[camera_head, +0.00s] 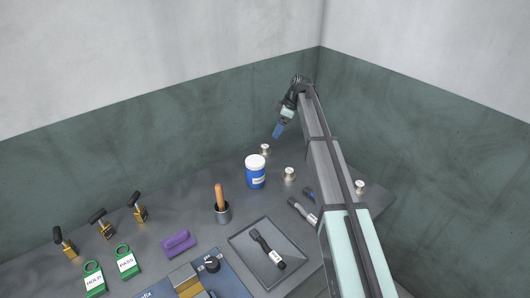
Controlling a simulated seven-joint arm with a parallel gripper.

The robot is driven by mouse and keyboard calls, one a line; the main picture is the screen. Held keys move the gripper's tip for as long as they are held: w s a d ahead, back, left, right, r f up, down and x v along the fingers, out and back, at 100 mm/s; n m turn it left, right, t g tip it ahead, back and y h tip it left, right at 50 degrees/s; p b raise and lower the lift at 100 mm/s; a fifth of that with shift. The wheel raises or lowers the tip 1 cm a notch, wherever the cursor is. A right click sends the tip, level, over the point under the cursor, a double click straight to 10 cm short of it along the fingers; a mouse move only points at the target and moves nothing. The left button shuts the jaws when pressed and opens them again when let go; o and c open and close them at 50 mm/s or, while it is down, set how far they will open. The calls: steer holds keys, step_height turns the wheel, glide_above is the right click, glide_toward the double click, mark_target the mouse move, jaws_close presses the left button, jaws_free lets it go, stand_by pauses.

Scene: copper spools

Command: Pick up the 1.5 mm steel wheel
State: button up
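Three small silvery spool-like wheels stand on the grey table: one at the back (265,149), one in the middle (290,174), and one at the right beyond my arm (360,187). Any size markings are too small to read, so I cannot tell which is the 1.5 mm steel wheel. My gripper (278,130), with blue fingertips, points down and hangs near the back wheel, slightly above and right of it in the picture. No wheel shows in it. Whether its fingers are apart cannot be made out.
A blue jar with a white lid (255,172) stands close to the back and middle wheels. A wooden-handled tool stands in a grey cup (222,212). A dark tray (242,241) holds a black-handled tool (267,248). Walls close off the back and right. My arm covers part of the right side.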

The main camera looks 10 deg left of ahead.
mark_target(266, 146)
steer(key=x, duration=0.8)
steer(key=shift+a+f, duration=0.25)
steer(key=shift+a+x, duration=0.15)
steer(key=shift+x, duration=1.1)
steer(key=shift+a+x, duration=0.1)
steer(key=shift+x, duration=1.2)
steer(key=shift+w+r, duration=0.1)
steer(key=c, duration=1.2)
